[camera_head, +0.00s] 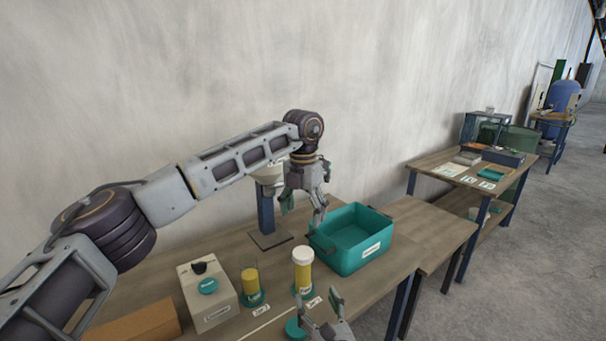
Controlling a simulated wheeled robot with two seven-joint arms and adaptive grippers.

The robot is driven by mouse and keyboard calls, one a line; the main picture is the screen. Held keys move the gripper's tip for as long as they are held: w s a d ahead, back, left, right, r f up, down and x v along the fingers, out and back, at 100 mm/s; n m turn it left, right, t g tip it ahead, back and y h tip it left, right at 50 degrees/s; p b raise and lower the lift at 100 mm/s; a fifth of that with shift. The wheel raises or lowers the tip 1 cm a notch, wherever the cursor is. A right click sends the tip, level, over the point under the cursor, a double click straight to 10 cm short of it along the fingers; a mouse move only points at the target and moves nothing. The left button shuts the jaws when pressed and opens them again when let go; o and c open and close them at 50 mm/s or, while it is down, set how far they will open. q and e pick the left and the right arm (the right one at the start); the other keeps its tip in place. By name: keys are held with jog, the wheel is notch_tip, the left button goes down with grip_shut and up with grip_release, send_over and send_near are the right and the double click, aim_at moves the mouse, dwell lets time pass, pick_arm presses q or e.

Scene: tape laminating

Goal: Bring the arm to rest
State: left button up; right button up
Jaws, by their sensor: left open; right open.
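My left arm reaches in from the left, and my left gripper (303,208) hangs fingers-down above the workbench (203,257). It is open and nothing shows between its fingers. It is just left of and above the teal bin (351,238), apart from it as far as I can see. My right gripper (322,312) shows only in part at the bottom edge, its fingers pointing up. It is open, beside a teal round base (294,328).
A white box (208,296) with a black knob, a yellow cylinder (250,282) and a white-capped yellow cylinder (302,270) stand on the bench. A dark post stand (266,215) is behind. A brown box (134,324) lies front left. A second table (436,166) stands right.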

pick_arm(q)
notch_tip(320, 180, up, 8)
jog(key=p, duration=0.7)
jog(key=shift+p, duration=0.3)
pick_arm(e)
notch_tip(320, 180, up, 8)
pick_arm(q)
jog(key=shift+r+p, duration=0.55)
pick_arm(e)
jog(key=shift+r, duration=0.6)
